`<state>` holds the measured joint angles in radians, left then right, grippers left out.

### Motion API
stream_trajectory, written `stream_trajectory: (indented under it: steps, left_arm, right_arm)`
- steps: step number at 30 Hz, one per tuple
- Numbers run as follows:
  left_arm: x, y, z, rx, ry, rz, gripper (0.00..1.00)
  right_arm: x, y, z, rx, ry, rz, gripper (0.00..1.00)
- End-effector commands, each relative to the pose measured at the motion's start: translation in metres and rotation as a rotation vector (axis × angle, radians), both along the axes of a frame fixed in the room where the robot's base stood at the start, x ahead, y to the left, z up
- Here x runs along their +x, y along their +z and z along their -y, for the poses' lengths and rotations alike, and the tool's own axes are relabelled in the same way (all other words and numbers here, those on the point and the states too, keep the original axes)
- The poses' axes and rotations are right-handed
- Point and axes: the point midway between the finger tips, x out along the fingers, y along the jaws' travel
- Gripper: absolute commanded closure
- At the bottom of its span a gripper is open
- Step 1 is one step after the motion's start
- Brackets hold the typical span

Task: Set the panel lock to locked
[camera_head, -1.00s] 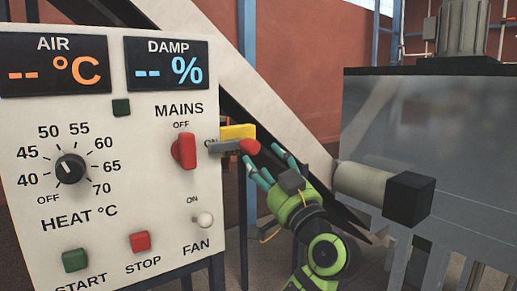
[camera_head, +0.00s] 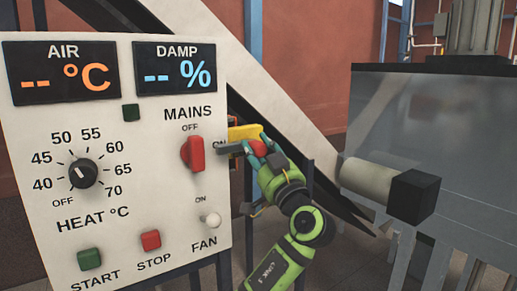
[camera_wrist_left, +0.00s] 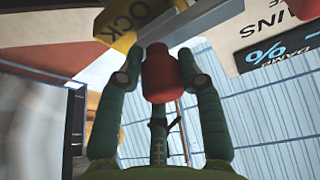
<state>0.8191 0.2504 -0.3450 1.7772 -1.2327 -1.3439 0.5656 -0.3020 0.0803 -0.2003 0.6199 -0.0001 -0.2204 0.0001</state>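The panel lock is at the right edge of the control panel (camera_head: 140,215). It has a yellow plate (camera_head: 243,132) and a grey lever (camera_head: 230,148) pointing right, with a red knob (camera_head: 259,148) at its end. My left gripper (camera_head: 262,146) is at the knob, its green fingers on either side. In the left wrist view the red knob (camera_wrist_left: 162,77) sits between the fingers, close to both; whether they press on it is unclear. Part of the word LOCK shows on the yellow plate (camera_wrist_left: 125,22). My right gripper is not in view.
The red MAINS switch (camera_head: 192,153) is just left of the lock lever, with the FAN toggle (camera_head: 211,220) below. A grey machine (camera_head: 440,140) with a cylinder and black block (camera_head: 413,196) stands at the right. A pale slanted beam (camera_head: 255,75) runs behind the lock.

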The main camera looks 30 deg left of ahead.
Motion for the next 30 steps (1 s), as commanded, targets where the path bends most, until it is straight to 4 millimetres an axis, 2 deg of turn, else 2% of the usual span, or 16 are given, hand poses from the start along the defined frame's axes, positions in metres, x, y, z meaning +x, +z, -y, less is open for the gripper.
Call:
stream_trajectory:
  steps: [5,9,13,22,23,24,30]
  left_arm:
    - [-0.004,0.001,-0.001,0.002,-0.002,0.007,1.00]
    - [-0.020,-0.001,-0.007,0.000,-0.004,0.011,1.00]
    - [-0.031,0.002,-0.012,0.002,-0.003,0.011,1.00]
    - [-0.034,0.004,-0.014,0.003,0.002,0.010,1.00]
    - [-0.034,0.004,-0.014,0.003,0.003,0.011,0.51]
    - [-0.034,0.004,-0.014,0.003,0.003,0.011,0.42]
    - [-0.033,0.003,-0.013,0.003,0.001,0.007,0.42]
  right_arm:
    - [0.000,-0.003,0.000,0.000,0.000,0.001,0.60]
    - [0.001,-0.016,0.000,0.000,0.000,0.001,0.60]
    - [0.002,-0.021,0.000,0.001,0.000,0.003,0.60]
    - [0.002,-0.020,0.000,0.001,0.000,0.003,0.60]
    - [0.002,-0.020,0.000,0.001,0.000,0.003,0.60]
    - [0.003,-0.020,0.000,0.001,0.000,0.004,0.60]
    - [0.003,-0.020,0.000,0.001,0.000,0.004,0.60]
